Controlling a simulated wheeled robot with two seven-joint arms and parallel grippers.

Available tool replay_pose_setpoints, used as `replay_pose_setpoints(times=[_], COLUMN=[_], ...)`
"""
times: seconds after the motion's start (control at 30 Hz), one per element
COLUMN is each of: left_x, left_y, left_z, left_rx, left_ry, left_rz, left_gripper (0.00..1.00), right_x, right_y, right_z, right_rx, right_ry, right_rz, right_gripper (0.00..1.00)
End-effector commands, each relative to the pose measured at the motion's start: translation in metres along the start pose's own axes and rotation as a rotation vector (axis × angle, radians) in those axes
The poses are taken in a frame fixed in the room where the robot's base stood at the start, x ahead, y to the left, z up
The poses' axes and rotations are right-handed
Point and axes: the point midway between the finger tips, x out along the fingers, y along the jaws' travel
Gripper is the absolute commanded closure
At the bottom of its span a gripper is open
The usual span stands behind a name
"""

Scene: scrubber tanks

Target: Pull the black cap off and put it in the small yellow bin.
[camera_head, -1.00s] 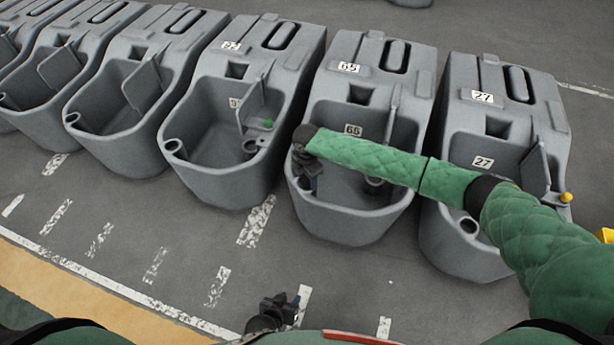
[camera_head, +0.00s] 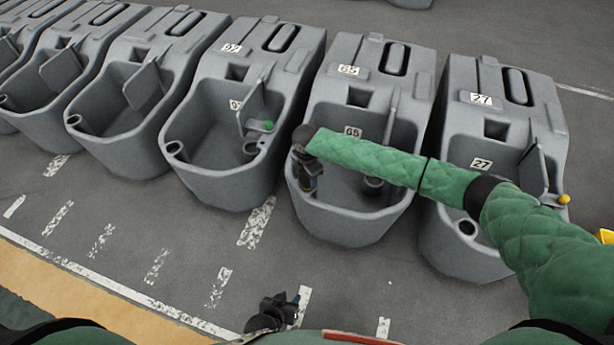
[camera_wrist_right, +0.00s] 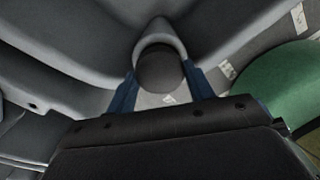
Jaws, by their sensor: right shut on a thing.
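The black cap (camera_wrist_right: 160,71) shows in the right wrist view as a dark round disc, framed by a rounded grey rim of the tank. I cannot tell whether it is seated or lifted clear. My right gripper (camera_wrist_right: 163,88) is shut on the cap, with one blue finger at each side. In the head view my right gripper (camera_head: 309,186) points down inside the front left of the tank numbered 65 (camera_head: 340,222), where my wrist hides the cap. My left gripper (camera_head: 276,312) is low over the floor, away from the tanks; its jaws are unclear.
A yellow object (camera_head: 605,237), possibly the small bin, is cut off at the right edge. Tank 27 (camera_head: 470,262) stands to the right, under my right arm. Several similar grey tanks (camera_head: 215,185) stand to the left. The floor (camera_head: 180,225) in front is clear.

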Motion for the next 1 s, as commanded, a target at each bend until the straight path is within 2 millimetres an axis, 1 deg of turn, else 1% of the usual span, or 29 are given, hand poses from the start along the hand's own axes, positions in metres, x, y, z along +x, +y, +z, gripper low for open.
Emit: replay_pose_setpoints(times=[1.0], left_x=[-0.007], left_y=[0.0004], left_z=[-0.0052], left_rx=[0.001], left_ry=[-0.003], left_rz=[-0.001], left_gripper=[0.64], right_x=[-0.0098], right_y=[0.0], right_z=[0.0], right_rx=[0.0], right_ry=[0.0], right_rz=[0.0], right_gripper=[0.75])
